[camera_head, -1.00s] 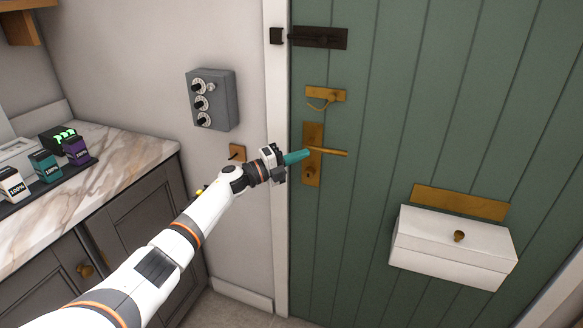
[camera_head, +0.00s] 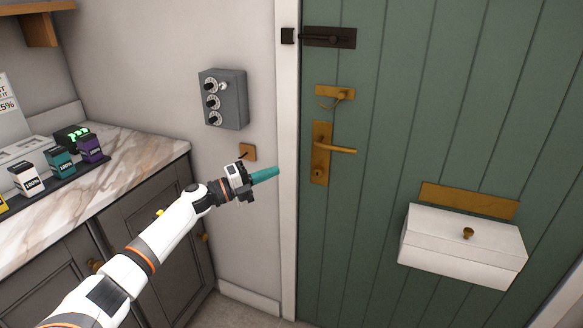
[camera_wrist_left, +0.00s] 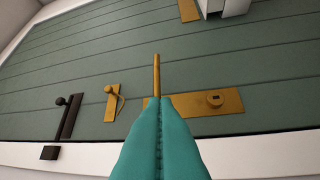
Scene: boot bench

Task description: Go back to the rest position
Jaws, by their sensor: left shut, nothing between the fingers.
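My left gripper (camera_head: 265,175) has teal fingers. In the head view it is in front of the white door frame, left of and a little below the brass door handle (camera_head: 340,150), apart from it. In the left wrist view its fingers (camera_wrist_left: 157,125) are pressed together with nothing between them, and the handle lever (camera_wrist_left: 156,75) shows beyond the tips. The green door (camera_head: 385,110) stands shut in its frame. My right gripper is not in view.
A grey box with dials (camera_head: 223,98) and a small brass plate (camera_head: 248,152) are on the wall. A dark bolt (camera_head: 330,37), brass chain fitting (camera_head: 335,92) and white letter box (camera_head: 462,245) are on the door. A marble counter (camera_head: 130,150) with small cartons is at left.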

